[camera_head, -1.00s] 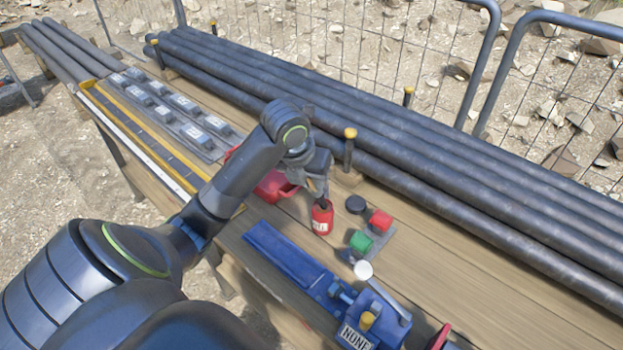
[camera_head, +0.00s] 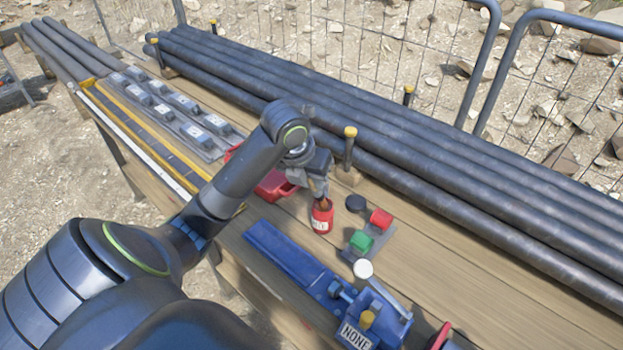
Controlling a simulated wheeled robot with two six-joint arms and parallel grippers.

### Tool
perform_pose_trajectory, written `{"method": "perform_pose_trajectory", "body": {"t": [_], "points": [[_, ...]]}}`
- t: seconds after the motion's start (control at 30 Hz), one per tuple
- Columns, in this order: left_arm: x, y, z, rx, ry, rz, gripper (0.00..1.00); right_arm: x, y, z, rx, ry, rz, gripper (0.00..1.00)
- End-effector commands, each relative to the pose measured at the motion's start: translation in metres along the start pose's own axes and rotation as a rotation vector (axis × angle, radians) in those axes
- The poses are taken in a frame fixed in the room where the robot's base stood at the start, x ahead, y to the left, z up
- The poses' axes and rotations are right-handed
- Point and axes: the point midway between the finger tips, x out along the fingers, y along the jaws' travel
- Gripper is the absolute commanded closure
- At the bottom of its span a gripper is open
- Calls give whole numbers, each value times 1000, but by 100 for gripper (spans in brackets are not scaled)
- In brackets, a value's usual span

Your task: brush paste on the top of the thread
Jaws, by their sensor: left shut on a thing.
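A small red pot (camera_head: 322,219) with a pale label stands on the wooden bench, left of the red and green blocks. My left gripper (camera_head: 321,196) points down at the pot's mouth. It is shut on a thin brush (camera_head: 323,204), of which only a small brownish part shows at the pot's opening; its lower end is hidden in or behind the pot. I cannot make out a thread here. My right gripper is not in view.
A blue vise-like fixture (camera_head: 345,298) marked "NONE" stands at the front. A red tray (camera_head: 276,186) is behind my wrist. Long dark pipes (camera_head: 430,180) lie along the back.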

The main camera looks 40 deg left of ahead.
Motion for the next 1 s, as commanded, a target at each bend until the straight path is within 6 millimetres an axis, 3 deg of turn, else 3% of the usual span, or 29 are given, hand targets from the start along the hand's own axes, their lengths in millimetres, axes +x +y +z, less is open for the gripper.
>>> {"method": "perform_pose_trajectory", "body": {"t": [0.37,1.0], "points": [[-2,0,0,-1,5,0,100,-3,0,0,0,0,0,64],[-51,-6,17,-1,2,1,100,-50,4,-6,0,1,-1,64]]}}
